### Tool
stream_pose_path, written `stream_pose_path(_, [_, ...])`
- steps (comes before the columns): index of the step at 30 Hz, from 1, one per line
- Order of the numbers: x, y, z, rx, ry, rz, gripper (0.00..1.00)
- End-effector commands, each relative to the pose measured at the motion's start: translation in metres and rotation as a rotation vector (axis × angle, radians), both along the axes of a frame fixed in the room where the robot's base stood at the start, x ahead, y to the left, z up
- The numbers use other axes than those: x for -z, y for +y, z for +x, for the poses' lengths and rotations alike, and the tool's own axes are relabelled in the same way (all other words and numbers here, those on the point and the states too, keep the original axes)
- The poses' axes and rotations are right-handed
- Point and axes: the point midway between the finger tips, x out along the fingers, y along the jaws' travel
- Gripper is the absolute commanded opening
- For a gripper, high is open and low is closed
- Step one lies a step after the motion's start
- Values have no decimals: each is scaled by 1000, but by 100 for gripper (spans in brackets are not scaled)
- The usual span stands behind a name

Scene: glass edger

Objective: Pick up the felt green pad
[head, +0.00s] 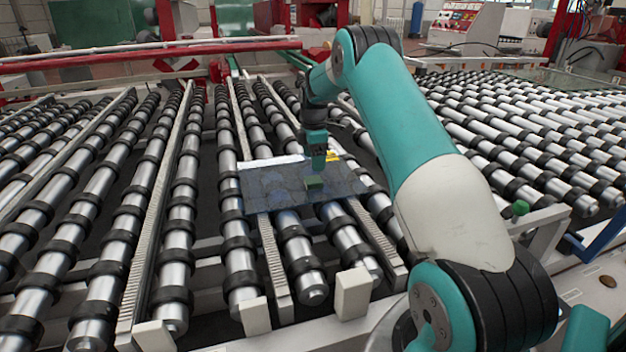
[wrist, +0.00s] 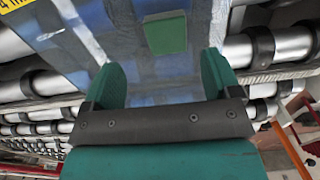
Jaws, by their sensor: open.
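The felt green pad (head: 314,183) is a small dark green square lying on a bluish glass sheet (head: 265,190) over the rollers. In the wrist view the pad (wrist: 166,33) lies beyond the gap between my fingers, toward the top and slightly right of the middle. My gripper (wrist: 162,75) is open with nothing between its two green fingers. In the head view my gripper (head: 318,165) points down just above and behind the pad. I cannot tell the exact height of the fingertips over the glass.
Rows of rollers (head: 70,240) with black rings spread to both sides. Pale blocks (head: 353,293) stand at the front edge. A green knob (head: 520,208) sits to the right.

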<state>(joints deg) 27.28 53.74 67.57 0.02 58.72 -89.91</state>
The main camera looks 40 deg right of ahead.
Motion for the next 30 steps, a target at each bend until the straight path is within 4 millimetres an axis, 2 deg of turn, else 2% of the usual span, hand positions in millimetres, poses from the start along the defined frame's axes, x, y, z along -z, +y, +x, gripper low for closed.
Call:
stream_pose_path(8, [21,3,-2,-1,3,1,83])
stream_pose_path(16, [59,8,-5,0,1,0,83])
stream_pose_path(25, [66,8,-5,0,-1,0,83])
stream_pose_path(30, [66,8,-5,0,-1,0,44])
